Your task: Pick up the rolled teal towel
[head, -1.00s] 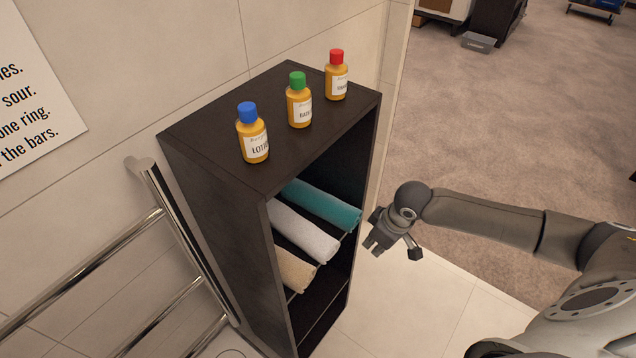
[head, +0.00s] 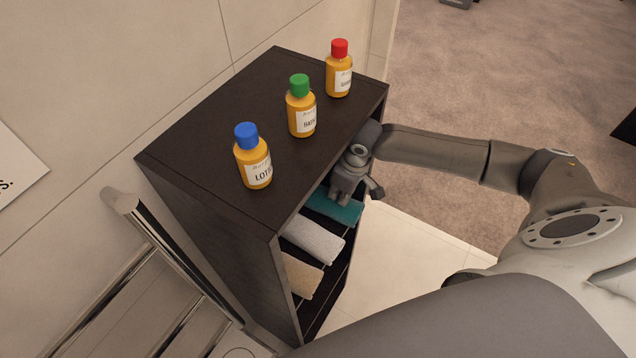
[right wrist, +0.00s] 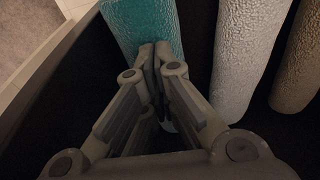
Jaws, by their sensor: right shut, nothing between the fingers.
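The rolled teal towel (head: 336,207) lies on the upper shelf of the dark cabinet, at the right end of a row of towels. My right gripper (head: 340,203) is at the cabinet's open front, over the teal towel. In the right wrist view the teal towel (right wrist: 140,25) runs out from beyond the fingertips of the right gripper (right wrist: 154,45), which are closed together with nothing between them. The fingertips overlap the towel in that view; whether they touch it I cannot tell. My left gripper is not in view.
A white rolled towel (head: 314,238) and a beige one (head: 302,275) lie beside the teal towel. Bottles with blue (head: 253,160), green (head: 301,108) and red (head: 339,70) caps stand on the cabinet top (head: 220,120). A metal towel rack (head: 165,245) is at left.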

